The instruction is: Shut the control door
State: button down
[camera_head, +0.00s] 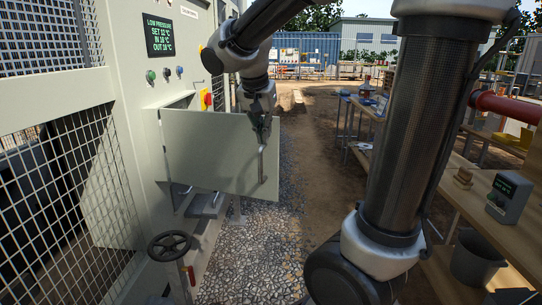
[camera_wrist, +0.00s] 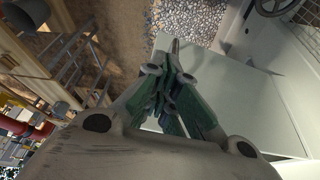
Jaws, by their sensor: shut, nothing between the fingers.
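The control door (camera_head: 205,150) is a flat grey-green panel standing open, jutting out from the front of the pale chiller cabinet (camera_head: 135,120). A slim upright bar handle (camera_head: 262,165) sits near its outer right edge. My gripper (camera_head: 261,137) points down at that outer edge, by the top of the handle. In the wrist view the fingers (camera_wrist: 172,78) are closed together with nothing between them, and the door (camera_wrist: 235,80) lies just right of them. I cannot tell whether the fingers touch the door or handle. The space behind the door is mostly hidden.
A handwheel valve (camera_head: 172,245) stands low in front of the cabinet. A display (camera_head: 159,36) and buttons are above the door. A wooden bench (camera_head: 470,185) with a small device (camera_head: 507,197) and a bucket (camera_head: 477,258) are at right. Gravel ground (camera_head: 255,250) between is clear.

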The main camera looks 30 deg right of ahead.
aim_at(273, 153)
jog(key=w+d+f, duration=0.1)
jog(key=f, duration=0.2)
jog(key=w+d+f, duration=0.2)
jog(key=f, duration=0.1)
jog(key=w+d+f, duration=0.1)
jog(key=d+f, duration=0.1)
jog(key=f, duration=0.1)
jog(key=shift+w+d+f, duration=0.1)
jog(key=shift+w+f, duration=0.05)
jog(key=shift+w, duration=0.05)
jog(key=shift+w+d, duration=0.3)
jog(key=shift+d, duration=0.1)
